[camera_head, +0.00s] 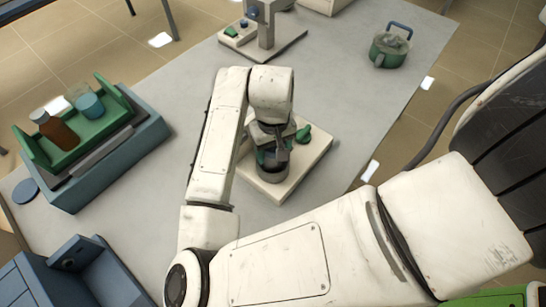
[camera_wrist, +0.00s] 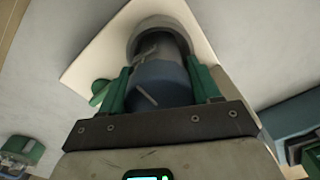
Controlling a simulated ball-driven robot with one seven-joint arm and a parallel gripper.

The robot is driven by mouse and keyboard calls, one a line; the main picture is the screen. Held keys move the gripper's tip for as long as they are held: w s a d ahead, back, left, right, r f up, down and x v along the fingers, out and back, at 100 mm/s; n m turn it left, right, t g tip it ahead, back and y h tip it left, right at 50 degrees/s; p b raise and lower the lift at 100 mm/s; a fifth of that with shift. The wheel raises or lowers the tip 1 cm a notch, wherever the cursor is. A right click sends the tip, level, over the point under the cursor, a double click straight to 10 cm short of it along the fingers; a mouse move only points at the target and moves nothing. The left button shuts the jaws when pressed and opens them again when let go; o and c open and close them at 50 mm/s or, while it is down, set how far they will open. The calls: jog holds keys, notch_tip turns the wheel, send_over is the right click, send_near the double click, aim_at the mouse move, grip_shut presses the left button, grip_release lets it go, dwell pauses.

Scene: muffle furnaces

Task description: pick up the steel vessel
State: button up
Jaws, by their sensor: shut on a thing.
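The steel vessel (camera_head: 273,179) is a small grey metal cylinder, low under my wrist in the head view. It stands over a cream square plate (camera_head: 310,160); I cannot tell whether it touches it. In the wrist view the vessel (camera_wrist: 160,48) shows between the two green fingers, with a pale round rim at its far end. My gripper (camera_wrist: 161,80) is shut on it, one finger on each side. In the head view my gripper (camera_head: 272,155) is partly hidden by my wrist.
A green tray (camera_head: 110,97) with a brown bottle (camera_head: 55,130) and a blue-filled beaker (camera_head: 88,102) sits on a blue-grey box at left. A pot with a blue handle (camera_head: 388,52) stands at back right. A stand (camera_head: 265,45) is behind. The grey table (camera_head: 345,85) has free room between.

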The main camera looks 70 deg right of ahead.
jog(key=shift+c, duration=1.4)
jog(key=shift+r, duration=0.15)
